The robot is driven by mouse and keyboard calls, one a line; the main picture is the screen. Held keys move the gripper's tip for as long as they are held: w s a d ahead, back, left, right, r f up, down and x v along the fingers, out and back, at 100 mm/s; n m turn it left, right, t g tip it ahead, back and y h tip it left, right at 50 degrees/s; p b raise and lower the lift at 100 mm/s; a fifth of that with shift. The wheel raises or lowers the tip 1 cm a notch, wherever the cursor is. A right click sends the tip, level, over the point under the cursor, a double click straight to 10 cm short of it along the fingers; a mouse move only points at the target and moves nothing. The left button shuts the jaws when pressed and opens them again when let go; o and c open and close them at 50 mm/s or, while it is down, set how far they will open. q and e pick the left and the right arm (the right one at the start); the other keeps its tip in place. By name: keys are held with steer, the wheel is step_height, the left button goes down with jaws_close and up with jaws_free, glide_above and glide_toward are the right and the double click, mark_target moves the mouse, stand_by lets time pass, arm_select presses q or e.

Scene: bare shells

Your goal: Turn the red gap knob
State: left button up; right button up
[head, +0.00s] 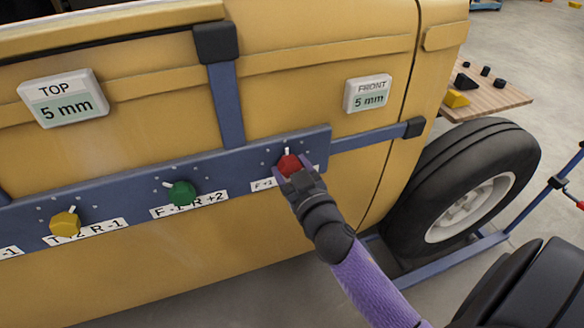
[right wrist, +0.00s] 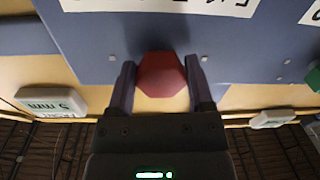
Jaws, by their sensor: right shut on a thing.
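The red knob (head: 289,164) sits near the right end of a blue bar (head: 110,184) across the yellow vehicle door. In the head view its white pointer stands nearly straight up. My right gripper (head: 293,173) is at the red knob and hides its lower part and some of its label. In the right wrist view the red knob (right wrist: 161,75) is between the two fingers of my right gripper (right wrist: 161,88), which is shut on it. My left gripper is not in view. Two displays, TOP (head: 63,98) and FRONT (head: 368,93), both read 5 mm.
A green knob (head: 182,193) and a yellow knob (head: 65,223) sit further left on the bar, with labels below. A black tyre (head: 411,191) stands at the right. A wooden board (head: 500,97) with several small blocks is behind it.

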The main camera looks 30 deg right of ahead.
steer(key=n+p, duration=0.1)
steer(key=n, duration=0.3)
steer(key=shift+r+p, duration=0.1)
steer(key=shift+p, duration=0.3)
steer(key=shift+n+g+p, duration=0.3)
steer(key=shift+n+p, duration=0.25)
steer(key=shift+n, duration=1.55)
steer(key=o, duration=1.3)
steer(key=shift+c, duration=0.2)
steer(key=s+a, duration=0.2)
steer(key=s, duration=0.8)
steer(key=shift+r, duration=0.15)
